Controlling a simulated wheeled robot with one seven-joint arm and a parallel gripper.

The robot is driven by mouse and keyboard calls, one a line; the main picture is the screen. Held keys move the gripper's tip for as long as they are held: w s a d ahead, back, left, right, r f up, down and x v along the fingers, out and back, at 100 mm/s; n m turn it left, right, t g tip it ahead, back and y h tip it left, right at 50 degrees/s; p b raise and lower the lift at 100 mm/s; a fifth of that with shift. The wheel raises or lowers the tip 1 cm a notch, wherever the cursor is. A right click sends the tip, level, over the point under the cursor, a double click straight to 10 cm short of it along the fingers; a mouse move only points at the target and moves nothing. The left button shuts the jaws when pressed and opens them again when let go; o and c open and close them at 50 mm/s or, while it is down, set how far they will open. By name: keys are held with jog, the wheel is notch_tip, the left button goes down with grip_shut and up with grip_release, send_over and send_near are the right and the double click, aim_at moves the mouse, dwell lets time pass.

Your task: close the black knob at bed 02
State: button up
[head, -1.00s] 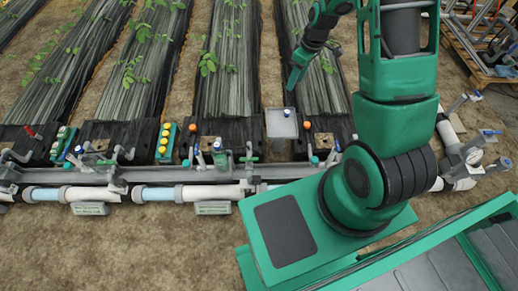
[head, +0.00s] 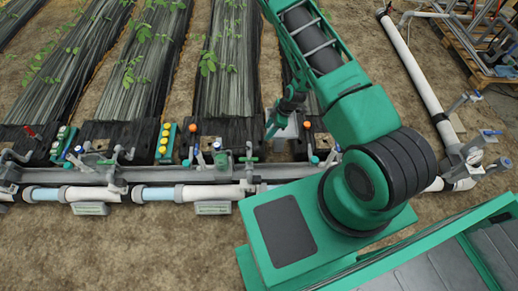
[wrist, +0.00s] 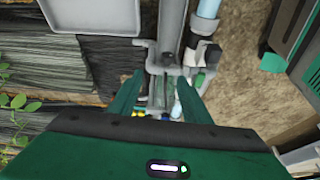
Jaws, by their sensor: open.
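I cannot pick out a black knob for certain in either view, and I cannot read any bed label. Several small valves and handles line the grey manifold (head: 105,176) in front of the beds. My gripper (head: 271,126) is above the strip between the beds and the manifold, near a grey tray. In the wrist view my gripper (wrist: 158,98) is open, its two green fingers apart with nothing held. Grey pipework and small yellow and blue parts show beyond and between the fingers, partly hidden by the gripper body.
White pipes (head: 165,193) run in front. The grey tray (wrist: 92,14) is at the wrist view's upper left. Bare soil (head: 150,250) is clear in front.

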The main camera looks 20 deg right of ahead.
aim_at(257, 150)
jog(key=shift+n, duration=0.4)
jog(key=x, duration=0.4)
jog(key=s+x, duration=0.1)
jog(key=x, duration=0.4)
jog(key=s+x, duration=0.1)
jog(key=x, duration=0.4)
jog(key=shift+f, duration=0.3)
jog(key=shift+w, duration=0.1)
jog(key=c, duration=1)
